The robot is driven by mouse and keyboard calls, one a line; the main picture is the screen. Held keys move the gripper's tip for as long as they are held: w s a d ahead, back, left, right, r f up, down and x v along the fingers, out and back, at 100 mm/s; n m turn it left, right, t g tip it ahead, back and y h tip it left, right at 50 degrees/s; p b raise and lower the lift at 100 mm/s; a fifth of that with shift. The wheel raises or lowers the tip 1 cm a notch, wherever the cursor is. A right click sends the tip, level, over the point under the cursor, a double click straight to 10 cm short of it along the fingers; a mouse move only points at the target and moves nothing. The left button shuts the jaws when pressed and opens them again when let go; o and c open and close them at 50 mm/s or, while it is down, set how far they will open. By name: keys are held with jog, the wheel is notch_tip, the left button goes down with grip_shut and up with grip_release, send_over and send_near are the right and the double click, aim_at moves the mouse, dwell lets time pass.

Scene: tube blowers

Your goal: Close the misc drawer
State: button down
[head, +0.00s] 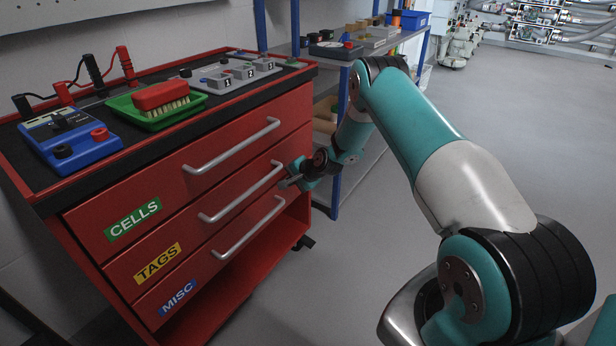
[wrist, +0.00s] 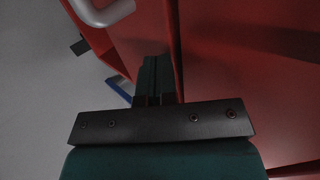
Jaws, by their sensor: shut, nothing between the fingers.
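The misc drawer (head: 215,262) is the lowest of the red drawers and carries a blue MISC label (head: 178,297). Its front looks about flush with the drawers above; any small gap is too hard to tell. Its silver handle (head: 248,232) is free. My gripper (head: 286,183) is at the right side of the drawer fronts, close to the right end of the tags drawer's handle (head: 240,195). In the wrist view my fingers (wrist: 154,72) are together and empty, beside a red panel edge (wrist: 174,45). Whether they touch it I cannot tell.
The cells drawer (head: 190,175) is on top. The cabinet top holds a blue meter (head: 68,140), a green tray (head: 150,120) with a brush and a grey block. A blue-framed shelf (head: 335,180) stands behind my arm. The floor at right is clear.

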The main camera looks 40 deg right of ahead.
jog(key=s+d+f+p+v, duration=0.1)
jog(key=f+p+v, duration=0.1)
jog(key=v, duration=1.1)
jog(key=s+a+r+n+g+y, duration=0.15)
jog(key=s+a+r+n, duration=0.3)
jog(key=a+r, duration=0.6)
jog(key=s+a+r+n+g+y, duration=0.1)
jog(key=s+a+r+n+g, duration=0.4)
jog(key=a+r, duration=0.55)
jog(key=s+a+r+n+g+h, duration=0.1)
jog(key=s+a+r+n, duration=0.25)
jog(key=s, duration=0.45)
jog(key=s+a+r+n+g, duration=0.15)
jog(key=s+n, duration=0.25)
jog(key=s, duration=0.4)
jog(key=s+a+r+n+h, duration=0.1)
jog(key=s+a+r+n, duration=0.25)
jog(key=s, duration=0.45)
notch_tip(320, 180, up, 19)
jog(key=p, duration=2)
jog(key=shift+w, duration=0.2)
jog(key=shift+a+r, duration=0.1)
